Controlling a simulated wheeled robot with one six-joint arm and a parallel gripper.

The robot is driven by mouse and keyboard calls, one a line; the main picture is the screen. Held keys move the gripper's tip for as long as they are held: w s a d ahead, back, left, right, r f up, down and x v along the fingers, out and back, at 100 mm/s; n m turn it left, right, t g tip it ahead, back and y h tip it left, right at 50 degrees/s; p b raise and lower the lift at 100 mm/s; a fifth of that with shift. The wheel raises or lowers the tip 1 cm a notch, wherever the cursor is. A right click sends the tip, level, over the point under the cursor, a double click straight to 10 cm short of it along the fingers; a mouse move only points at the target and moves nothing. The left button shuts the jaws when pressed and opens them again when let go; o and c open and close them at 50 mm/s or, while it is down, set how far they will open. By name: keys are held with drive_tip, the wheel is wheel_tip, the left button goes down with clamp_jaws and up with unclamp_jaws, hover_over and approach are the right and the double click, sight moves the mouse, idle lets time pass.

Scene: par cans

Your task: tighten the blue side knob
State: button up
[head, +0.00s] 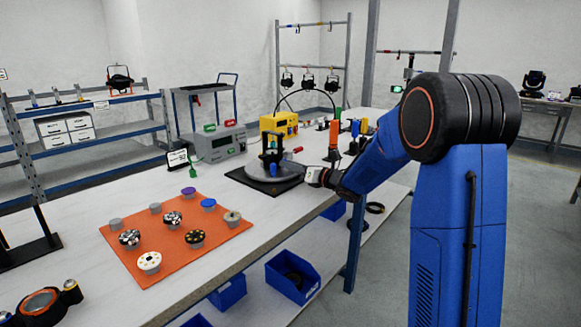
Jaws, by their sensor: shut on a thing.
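A black fixture (270,151) with upright parts stands on a round grey plate (262,183) on the workbench. A red-tipped lever (297,150) sticks out to its right. My gripper (312,177) is at the right edge of the round plate, reaching in from the right. It is shut on a small part there, seemingly the blue side knob. The fingers hide that part, and its blue colour cannot be made out from here.
An orange mat (180,262) with several small discs lies at the front left of the bench. A yellow box (279,125) and a grey instrument (213,146) stand behind the fixture. Upright coloured tools (335,132) stand close behind my gripper. Blue bins (292,277) sit below.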

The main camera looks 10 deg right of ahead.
drive_tip(key=o, duration=1.1)
drive_tip(key=shift+d, duration=0.1)
drive_tip(key=v, duration=1.7)
drive_tip(key=shift+s, duration=0.15)
